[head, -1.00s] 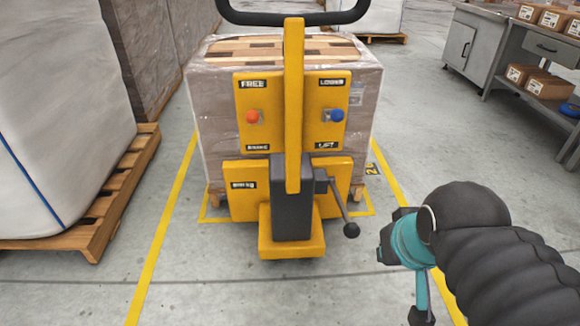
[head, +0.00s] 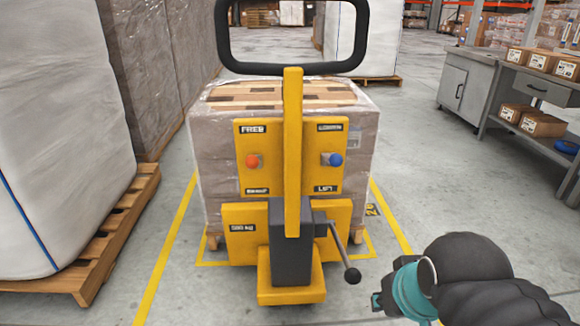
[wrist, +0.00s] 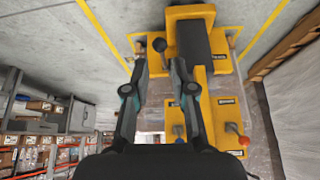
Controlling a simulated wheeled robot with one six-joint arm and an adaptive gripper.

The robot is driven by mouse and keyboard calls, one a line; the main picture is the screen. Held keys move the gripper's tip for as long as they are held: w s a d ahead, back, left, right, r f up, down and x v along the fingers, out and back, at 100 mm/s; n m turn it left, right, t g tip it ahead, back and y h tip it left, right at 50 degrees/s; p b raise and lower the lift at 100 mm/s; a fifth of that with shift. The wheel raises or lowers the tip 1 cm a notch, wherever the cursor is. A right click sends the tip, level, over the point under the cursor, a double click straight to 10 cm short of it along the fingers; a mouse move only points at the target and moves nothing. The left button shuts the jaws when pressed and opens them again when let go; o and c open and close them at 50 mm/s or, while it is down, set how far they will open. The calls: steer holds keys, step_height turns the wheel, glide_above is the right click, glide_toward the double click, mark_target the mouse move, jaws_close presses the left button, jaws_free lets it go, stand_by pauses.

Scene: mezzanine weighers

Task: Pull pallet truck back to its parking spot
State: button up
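The yellow pallet truck (head: 293,180) stands upright in front of me, with a black loop handle (head: 292,68) on top. The wrist view shows the truck (wrist: 190,35) upside down.
Yellow floor lines (head: 170,255) run along both sides of the truck. A white wrapped load (head: 60,150) on a wooden pallet (head: 118,235) stands close on the left. A grey workbench (head: 470,85) with boxes stands at the right. The floor between truck and bench is clear.

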steer(key=o, duration=0.4)
steer(key=shift+c, duration=0.2)
steer(key=w+a+r+m+t+y+b, duration=0.2)
steer(key=w+r+m, duration=0.1)
steer(key=w+r, duration=0.85)
steer(key=w+a+r+m+t+y+b, duration=0.1)
steer(key=w+a+r+m+t+b, duration=0.15)
steer(key=w+r, duration=0.9)
steer(key=w+a+r+m+t+y, duration=0.2)
steer(key=r+m, duration=0.2)
steer(key=r, duration=0.7)
steer(key=w+a+r+m+t+y, duration=0.2)
steer(key=r+m, duration=0.2)
steer(key=r, duration=0.7)
steer(key=shift+w+a+r, duration=0.15)
steer(key=shift+w+a, duration=0.05)
steer(key=shift+a, duration=0.15)
steer(key=p+x, duration=0.1)
steer(key=x, duration=1.2)
steer(key=shift+w+a, duration=0.1)
steer(key=shift+w, duration=0.15)
